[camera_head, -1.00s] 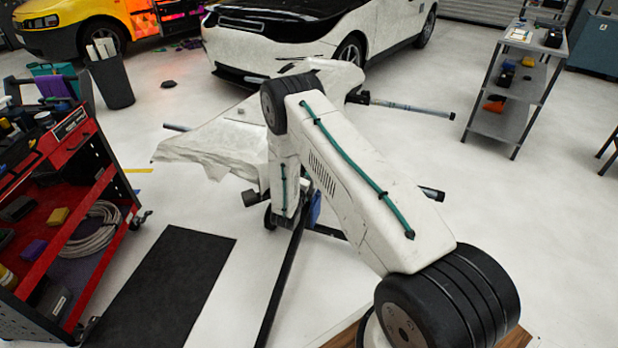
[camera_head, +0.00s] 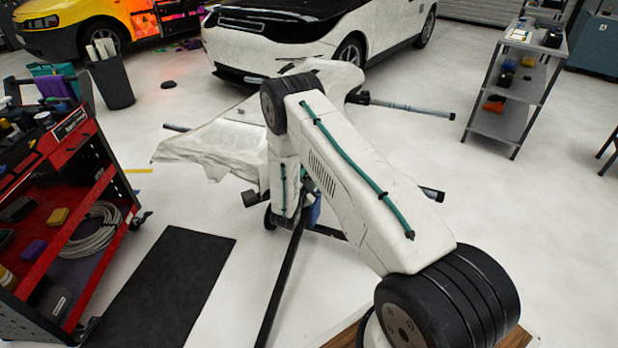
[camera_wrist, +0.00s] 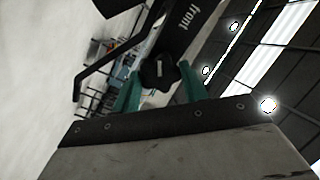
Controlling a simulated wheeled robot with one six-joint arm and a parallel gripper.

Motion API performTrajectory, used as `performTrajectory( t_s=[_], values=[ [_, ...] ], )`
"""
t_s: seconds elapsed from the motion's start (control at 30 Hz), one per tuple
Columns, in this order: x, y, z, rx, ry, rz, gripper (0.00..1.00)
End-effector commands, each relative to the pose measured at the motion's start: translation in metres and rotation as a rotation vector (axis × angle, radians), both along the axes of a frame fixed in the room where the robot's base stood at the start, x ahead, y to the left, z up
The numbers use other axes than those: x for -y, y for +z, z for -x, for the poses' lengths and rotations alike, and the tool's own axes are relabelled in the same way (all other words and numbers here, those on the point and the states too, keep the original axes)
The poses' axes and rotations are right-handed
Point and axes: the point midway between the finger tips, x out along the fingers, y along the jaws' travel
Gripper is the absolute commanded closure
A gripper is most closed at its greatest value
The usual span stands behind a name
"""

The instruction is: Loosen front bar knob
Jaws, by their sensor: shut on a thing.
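In the wrist view, a black bar (camera_wrist: 186,28) marked "front" runs up to the top edge. A dark lobed knob (camera_wrist: 158,72) with a short white mark sits at its lower end. The teal fingers of my gripper (camera_wrist: 159,80) stand on both sides of the knob and are shut on it. In the head view my arm covers the gripper and the knob. The stand there carries a white-covered panel (camera_head: 215,145), and dark bars stick out from it.
A red tool cart (camera_head: 75,160) stands at the left, with a black mat (camera_head: 165,290) beside it. A grey shelf (camera_head: 500,115) stands at the right. A white car (camera_head: 290,50) is behind the stand.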

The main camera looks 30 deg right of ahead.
Motion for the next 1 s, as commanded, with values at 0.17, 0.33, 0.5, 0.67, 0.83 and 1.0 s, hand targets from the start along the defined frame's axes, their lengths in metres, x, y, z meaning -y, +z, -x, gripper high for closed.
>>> performTrajectory(
  t_s=[0.17,0.33,0.5,0.67,0.83,1.0],
  values=[
    [-0.0015,-0.001,0.0001,-0.13,0.003,0.091,0.79],
    [-0.0017,-0.0011,0.0001,-0.238,0.004,0.17,0.79],
    [-0.0019,-0.0012,0.0,-0.32,0.004,0.228,0.79],
    [-0.002,-0.0013,0.0,-0.371,0.004,0.265,0.79],
    [-0.002,-0.0014,0.0,-0.399,0.004,0.286,0.79],
    [-0.002,-0.0014,0.0001,-0.408,0.005,0.292,0.79]
  ],
)
